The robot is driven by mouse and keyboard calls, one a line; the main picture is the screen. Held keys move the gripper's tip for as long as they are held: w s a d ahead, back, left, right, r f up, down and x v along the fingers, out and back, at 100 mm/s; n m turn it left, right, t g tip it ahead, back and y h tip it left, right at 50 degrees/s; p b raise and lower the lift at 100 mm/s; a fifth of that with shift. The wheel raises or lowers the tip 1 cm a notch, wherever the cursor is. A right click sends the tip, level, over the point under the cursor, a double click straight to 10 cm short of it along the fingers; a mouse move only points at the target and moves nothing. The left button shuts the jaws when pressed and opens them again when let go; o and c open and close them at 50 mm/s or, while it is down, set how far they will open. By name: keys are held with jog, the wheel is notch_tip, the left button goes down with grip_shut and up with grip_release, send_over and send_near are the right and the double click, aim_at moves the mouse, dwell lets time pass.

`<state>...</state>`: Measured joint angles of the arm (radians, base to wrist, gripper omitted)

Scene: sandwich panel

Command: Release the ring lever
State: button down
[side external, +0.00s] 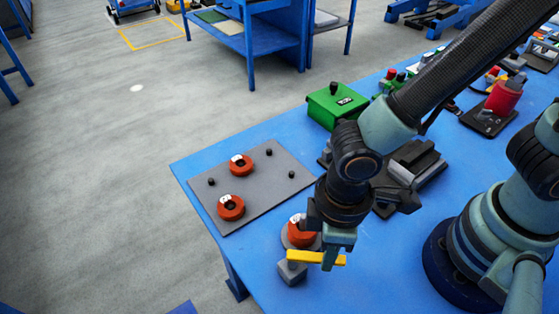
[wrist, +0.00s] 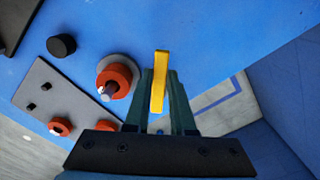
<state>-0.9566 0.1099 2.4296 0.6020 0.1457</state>
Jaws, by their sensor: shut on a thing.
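A yellow lever (side external: 304,257) lies level at the front edge of the blue table, by a red ring (side external: 297,234) on a round grey base (side external: 291,272). My gripper (side external: 334,262) points down and is shut on the lever near its right end. In the wrist view the lever (wrist: 160,62) stands between my two fingers (wrist: 160,85). The red ring (wrist: 113,83), with a dark post in its middle, is left of the fingers there. Whether the lever joins the ring's base is hard to tell.
A grey panel (side external: 225,205) with two red rings and black pegs lies at the table's left corner. A green box (side external: 322,108) stands behind my arm, and a dark clamp-like fixture (side external: 418,158) lies right of it. Bare blue table lies between panel and box.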

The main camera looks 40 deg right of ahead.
jog(key=m, duration=0.1)
jog(key=s+a+m, duration=0.1)
jog(key=m, duration=0.1)
jog(key=shift+a, duration=0.1)
jog(key=shift+s+a+m, duration=0.1)
jog(key=shift+a+m, duration=0.3)
jog(key=shift+m, duration=0.5)
jog(key=c, duration=0.8)
grip_release()
jog(key=shift+o, duration=0.2)
notch_tip(320, 180, up, 12)
